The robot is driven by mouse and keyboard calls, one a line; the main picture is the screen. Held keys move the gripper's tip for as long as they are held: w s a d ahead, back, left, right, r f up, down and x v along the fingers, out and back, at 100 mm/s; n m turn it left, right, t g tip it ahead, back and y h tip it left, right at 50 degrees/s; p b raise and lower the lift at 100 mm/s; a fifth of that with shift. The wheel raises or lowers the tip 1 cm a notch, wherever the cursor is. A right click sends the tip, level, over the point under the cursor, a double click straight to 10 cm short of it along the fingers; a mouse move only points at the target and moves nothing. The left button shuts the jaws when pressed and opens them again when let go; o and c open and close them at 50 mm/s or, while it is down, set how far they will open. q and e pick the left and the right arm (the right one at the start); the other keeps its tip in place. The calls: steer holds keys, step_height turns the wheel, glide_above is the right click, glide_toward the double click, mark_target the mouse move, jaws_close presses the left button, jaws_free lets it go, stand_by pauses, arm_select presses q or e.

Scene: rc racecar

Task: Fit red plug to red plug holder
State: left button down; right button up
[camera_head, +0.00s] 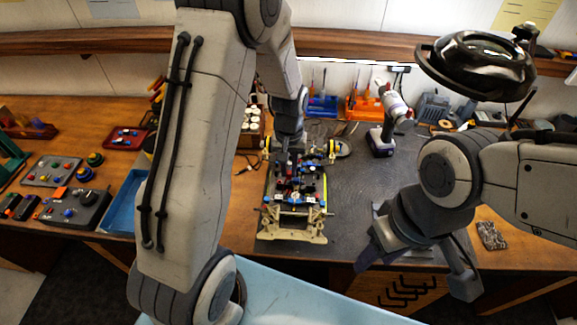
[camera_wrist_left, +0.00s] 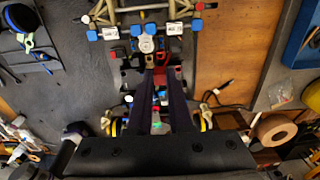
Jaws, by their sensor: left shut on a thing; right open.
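The racecar chassis (camera_head: 292,217) lies on the dark work mat, with tan frame parts at its near end and blue and red parts in its middle. My left gripper (camera_head: 289,160) points down over the far part of the chassis. In the left wrist view, its long dark fingers (camera_wrist_left: 162,75) are close together around a small red piece (camera_wrist_left: 170,74), which looks like the red plug and is partly hidden. I cannot tell the red plug holder from the other small parts. My right gripper (camera_head: 418,268) is open and empty, near the table's front edge.
A drill (camera_head: 381,140) stands right of the chassis. Orange bins (camera_head: 364,107) and blue bins (camera_head: 322,106) line the back. A blue tray (camera_head: 124,203) and control boxes (camera_head: 76,208) are at left. The mat right of the chassis is mostly clear.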

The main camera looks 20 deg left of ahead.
mark_target(289, 178)
arm_select(q)
steer(key=shift+f+b, duration=1.1)
steer(key=shift+f, duration=0.8)
steer(key=shift+s, duration=0.15)
steer(key=shift+f+b, duration=0.7)
steer(key=shift+f, duration=0.5)
steer(key=c, duration=0.8)
jaws_free()
steer(key=shift+o, duration=0.2)
